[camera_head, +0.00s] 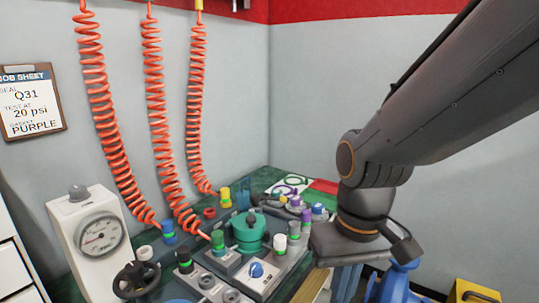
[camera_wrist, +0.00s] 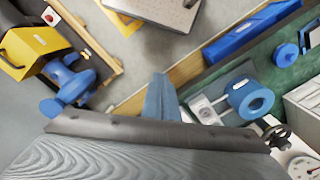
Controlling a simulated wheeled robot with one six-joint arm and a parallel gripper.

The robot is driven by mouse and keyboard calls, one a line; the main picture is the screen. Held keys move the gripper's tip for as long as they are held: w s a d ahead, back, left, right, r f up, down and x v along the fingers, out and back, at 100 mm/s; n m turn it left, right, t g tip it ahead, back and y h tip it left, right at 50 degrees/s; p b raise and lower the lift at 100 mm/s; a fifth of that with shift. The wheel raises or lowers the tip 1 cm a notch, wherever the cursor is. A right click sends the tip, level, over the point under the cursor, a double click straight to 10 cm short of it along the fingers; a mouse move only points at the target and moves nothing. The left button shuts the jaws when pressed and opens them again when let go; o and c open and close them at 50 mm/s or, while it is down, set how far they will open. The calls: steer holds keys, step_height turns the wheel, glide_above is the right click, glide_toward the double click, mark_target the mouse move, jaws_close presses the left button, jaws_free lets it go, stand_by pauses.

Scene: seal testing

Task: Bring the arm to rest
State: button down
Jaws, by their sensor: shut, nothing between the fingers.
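My arm reaches in from the upper right of the head view and bends down at the wrist. My gripper (camera_wrist: 162,84) points down in the wrist view, with its fingers together and nothing held. In the head view the gripper (camera_head: 345,284) hangs at the right of the bench and is partly cut off by the lower edge. In the wrist view it is over the wooden bench edge (camera_wrist: 190,68), apart from the fittings.
The bench holds a green round fixture (camera_head: 249,230), a pressure gauge (camera_head: 99,236), a black handwheel (camera_head: 137,279) and several coloured connectors. Coiled orange hoses (camera_head: 160,110) hang left. A blue machine (camera_head: 395,285) and a yellow box (camera_head: 474,293) stand low right.

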steer(key=d+r+m+p, duration=0.2)
steer(key=d+r+p, duration=0.4)
steer(key=p, duration=0.6)
steer(key=shift+d+r+h+p, duration=0.3)
steer(key=shift+d+r, duration=0.05)
steer(key=shift+d, duration=0.3)
